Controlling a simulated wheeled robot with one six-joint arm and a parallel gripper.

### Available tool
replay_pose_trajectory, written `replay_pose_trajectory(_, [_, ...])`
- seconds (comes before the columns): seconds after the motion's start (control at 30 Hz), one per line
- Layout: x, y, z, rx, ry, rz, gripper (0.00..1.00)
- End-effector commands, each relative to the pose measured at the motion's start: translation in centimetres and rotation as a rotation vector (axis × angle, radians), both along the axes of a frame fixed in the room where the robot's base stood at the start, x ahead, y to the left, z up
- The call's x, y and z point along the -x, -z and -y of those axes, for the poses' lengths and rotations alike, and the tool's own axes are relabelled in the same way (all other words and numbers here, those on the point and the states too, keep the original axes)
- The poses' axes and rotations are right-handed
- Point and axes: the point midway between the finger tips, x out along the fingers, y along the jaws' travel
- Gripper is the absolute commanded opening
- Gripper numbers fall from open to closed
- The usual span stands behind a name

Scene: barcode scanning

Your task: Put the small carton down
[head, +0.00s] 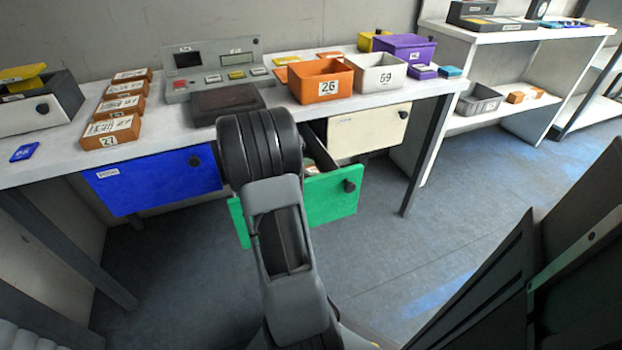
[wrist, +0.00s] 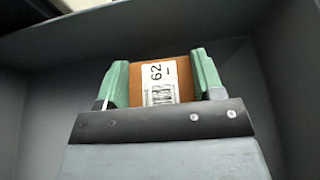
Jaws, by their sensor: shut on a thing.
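The small carton (wrist: 148,76) is orange-brown with a white barcode label marked 62. In the wrist view it sits between the two green fingertips of my gripper (wrist: 160,82), which is shut on it. Dark grey walls (wrist: 60,110) surround the gripper and carton, like the inside of a drawer. I cannot tell whether the carton touches the floor below. In the head view my arm reaches over the open green-fronted drawer (head: 332,198), and my gripper is hidden behind it. A bit of orange and white (head: 312,169) shows in that drawer; I cannot tell what it is.
A blue drawer (head: 155,183) and a cream drawer (head: 368,128) flank the green one. The worktop holds several barcode cartons (head: 111,132), a scanner console (head: 214,66), a brown block (head: 226,104), an orange bin (head: 320,82) and a white bin (head: 376,75).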

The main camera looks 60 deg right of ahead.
Motion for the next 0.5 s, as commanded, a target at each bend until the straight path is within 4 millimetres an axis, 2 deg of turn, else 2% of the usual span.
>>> replay_pose_trajectory(0.03, [-0.06, 1.04, -0.03, 0.000, -0.001, 0.000, 0.34])
replay_pose_trajectory(0.1, [-0.07, 1.38, -0.03, 0.000, -0.002, 0.001, 0.34])
replay_pose_trajectory(0.5, [-0.07, 1.63, -0.02, 0.001, -0.002, 0.000, 0.34])
